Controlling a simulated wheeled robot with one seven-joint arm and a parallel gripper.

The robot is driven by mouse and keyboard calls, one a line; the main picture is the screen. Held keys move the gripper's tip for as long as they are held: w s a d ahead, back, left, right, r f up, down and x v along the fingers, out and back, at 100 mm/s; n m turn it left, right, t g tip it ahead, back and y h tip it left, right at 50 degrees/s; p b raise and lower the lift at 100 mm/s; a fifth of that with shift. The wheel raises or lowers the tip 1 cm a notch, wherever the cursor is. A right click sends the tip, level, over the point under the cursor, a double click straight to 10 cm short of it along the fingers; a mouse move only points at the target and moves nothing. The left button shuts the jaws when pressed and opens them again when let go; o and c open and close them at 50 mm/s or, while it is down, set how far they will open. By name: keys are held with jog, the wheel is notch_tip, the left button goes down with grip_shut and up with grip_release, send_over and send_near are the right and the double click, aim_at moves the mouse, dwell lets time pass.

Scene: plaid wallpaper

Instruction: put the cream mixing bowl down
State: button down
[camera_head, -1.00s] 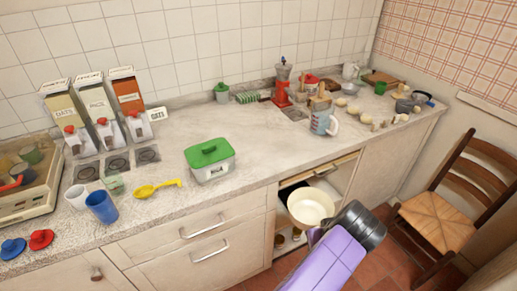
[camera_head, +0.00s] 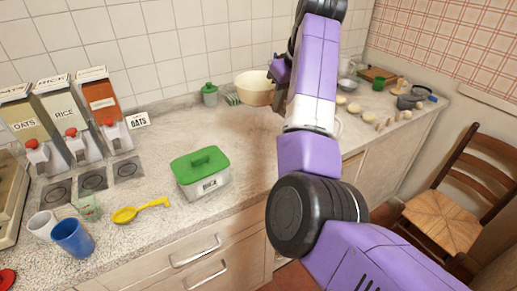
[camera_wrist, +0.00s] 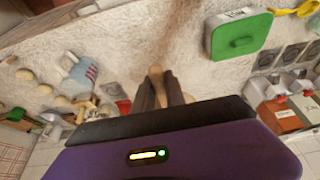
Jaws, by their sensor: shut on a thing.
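The cream mixing bowl (camera_head: 254,90) is upright in the head view, in front of the tiled wall at the back of the counter (camera_head: 222,132). It appears held above the counter, with a soft shadow below and in front of it. My gripper (camera_head: 276,82) is shut on the bowl's right side. In the wrist view my gripper's fingers (camera_wrist: 160,90) are close together, with a small tan piece between them. Most of the bowl cannot be made out there.
A green-lidded rice box (camera_head: 203,177) stands left of my arm. A green canister (camera_head: 209,95) is at the wall. Counter between the box and wall is clear.

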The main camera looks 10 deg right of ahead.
jog(key=shift+w+d+f, duration=0.1)
jog(key=shift+d, duration=0.2)
notch_tip(320, 180, down, 20)
jog(key=shift+w+r+p, duration=0.1)
jog(key=shift+r+p, duration=0.15)
jog(key=shift+p, duration=0.75)
jog(key=shift+d+f, duration=0.1)
jog(key=shift+f, duration=0.05)
jog(key=c, duration=1.4)
grip_release()
jog(key=v, duration=1.2)
jog(key=shift+b, duration=0.4)
